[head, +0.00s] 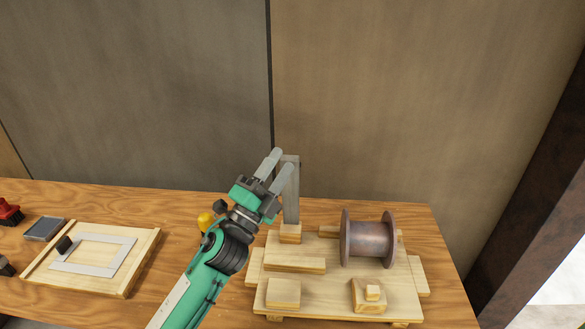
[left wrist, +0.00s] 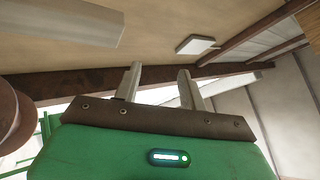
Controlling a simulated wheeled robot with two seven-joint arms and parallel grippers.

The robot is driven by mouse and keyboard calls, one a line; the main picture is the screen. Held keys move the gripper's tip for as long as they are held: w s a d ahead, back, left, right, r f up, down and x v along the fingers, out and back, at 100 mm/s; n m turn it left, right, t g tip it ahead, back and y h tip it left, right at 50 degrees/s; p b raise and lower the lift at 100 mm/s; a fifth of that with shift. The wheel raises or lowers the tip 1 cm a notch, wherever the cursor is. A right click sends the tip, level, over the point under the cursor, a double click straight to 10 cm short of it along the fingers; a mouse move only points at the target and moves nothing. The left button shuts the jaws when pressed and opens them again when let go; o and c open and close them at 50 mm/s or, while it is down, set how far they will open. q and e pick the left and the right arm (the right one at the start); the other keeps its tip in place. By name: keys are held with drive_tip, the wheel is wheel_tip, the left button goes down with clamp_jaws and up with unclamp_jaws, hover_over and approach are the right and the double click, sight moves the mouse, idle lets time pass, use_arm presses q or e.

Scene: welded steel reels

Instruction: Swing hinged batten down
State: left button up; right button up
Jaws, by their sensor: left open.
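A grey upright bar, which looks like the hinged batten (head: 292,198), stands raised on a small wooden block at the back of the wooden fixture (head: 330,284). The steel reel (head: 368,240) rests on the fixture, to the right of the batten. My left gripper (head: 284,159) is open, its fingers pointing up and right by the batten's upper end. One finger overlaps the batten in the head view; I cannot tell whether they touch. In the left wrist view, the open fingers (left wrist: 158,75) have nothing visible between them. The reel's edge (left wrist: 12,110) shows at the left.
A wooden board with a grey frame (head: 140,255) lies on the table to the left. A grey tray (head: 45,229) and a red brush (head: 10,212) are farther left. A yellow knob (head: 205,221) shows beside my arm. A wall stands behind the table.

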use_arm(q)
drive_tip(key=s+d+r+m+g+h, duration=0.1)
drive_tip(key=d+r+m+g+h, duration=0.35)
drive_tip(key=m, duration=0.45)
drive_tip(key=s+d+r+m+g+h, duration=0.1)
drive_tip(key=d+r+m+g+h, duration=0.1)
drive_tip(key=d+m+g+h, duration=0.45)
drive_tip(key=m+g+y, duration=0.8)
drive_tip(key=m+y, duration=0.7)
drive_tip(key=y, duration=0.5)
approach(287, 157)
drive_tip(key=p+x, duration=0.4)
drive_tip(key=x, duration=0.8)
drive_tip(key=shift+d+f, duration=0.15)
drive_tip(key=shift+w+d+f+t, duration=0.15)
drive_tip(key=shift+f+t, duration=0.15)
drive_tip(key=shift+f, duration=0.2)
use_arm(e)
drive_tip(key=r, duration=0.4)
drive_tip(key=shift+w+d+r, duration=0.1)
drive_tip(key=shift+d, duration=0.3)
use_arm(q)
clamp_jaws()
